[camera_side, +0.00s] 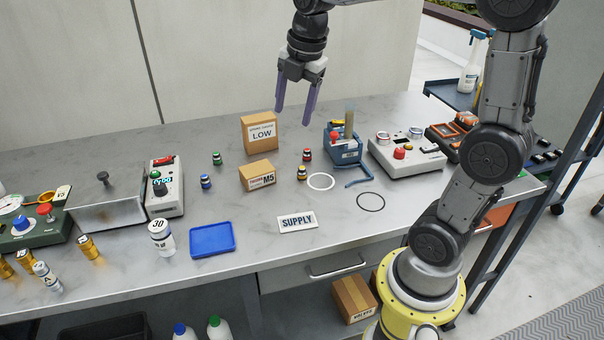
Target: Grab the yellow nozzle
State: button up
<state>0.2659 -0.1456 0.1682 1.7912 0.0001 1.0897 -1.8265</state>
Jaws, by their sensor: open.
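The yellow nozzle (301,174) is a small upright piece with a dark band, standing on the grey worktop between the M5 box and the white ring. My gripper (293,122) hangs above the table with its two purple fingers pointing down, spread apart and empty. In the picture the fingertips are above the yellow nozzle and apart from it. Similar small nozzles stand nearby: a red one (307,155) just behind the yellow, a blue one (206,181) and a green one (216,158) to the left.
The M5 box (258,178) is close left of the yellow nozzle, with the LOW box (259,133) behind it. A white ring (321,181) and a blue holder (344,149) are to the right. A SUPPLY sign (297,222) and blue tray (212,239) lie in front.

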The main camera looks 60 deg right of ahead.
jog(key=w+d+f+g, duration=0.2)
jog(key=w+d+f, duration=0.2)
jog(key=d+f, duration=0.15)
send_over(302, 167)
notch_tip(302, 167, down, 5)
jog(key=shift+m+g+y, duration=0.4)
notch_tip(302, 167, down, 8)
jog(key=shift+a+r, duration=0.15)
jog(key=shift+r, duration=0.1)
jog(key=shift+d+f, duration=0.2)
jog(key=shift+f, duration=2.65)
jog(key=shift+c, duration=0.3)
grip_shut()
